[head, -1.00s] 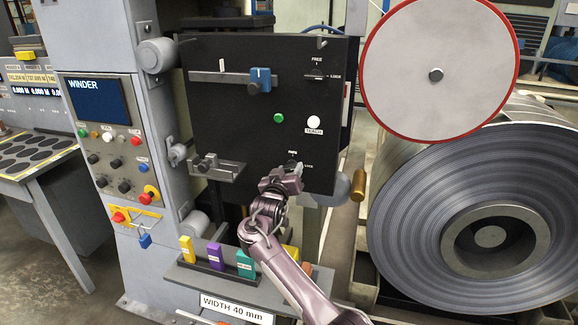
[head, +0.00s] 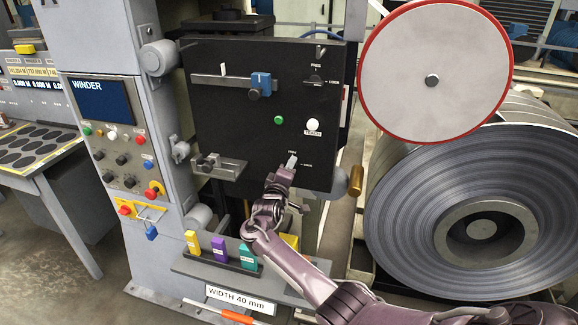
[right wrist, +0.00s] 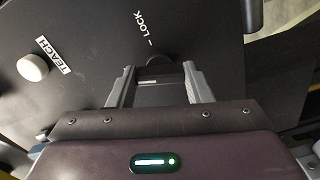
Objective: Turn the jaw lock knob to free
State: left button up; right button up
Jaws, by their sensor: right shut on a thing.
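A black panel (head: 235,128) stands on the winder, with a dark knob at its lower right marked FREE above and LOCK to the right. My right gripper (head: 291,163) is at this lower knob and covers most of it in the head view. In the right wrist view its two grey fingers (right wrist: 160,88) are on either side of the dark knob (right wrist: 158,64), shut on it. The LOCK mark is just beyond the knob there. The knob's exact pointing is hard to tell. A second FREE/LOCK knob (head: 316,80) sits higher on the panel. My left gripper is out of view.
A white TEACH button (head: 312,124) and a green button (head: 279,120) are above the gripper. A brass-coloured cylinder (head: 356,180) is to its right. Below stands a shelf with yellow, purple and teal blocks (head: 219,249). A large steel coil (head: 400,225) fills the right side.

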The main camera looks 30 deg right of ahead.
jog(key=shift+n+p, duration=0.65)
jog(key=shift+n, duration=0.95)
jog(key=o, duration=1)
jog(key=shift+a, duration=0.1)
jog(key=v, duration=0.7)
jog(key=shift+s+a+b, duration=0.25)
jog(key=shift+b, duration=0.15)
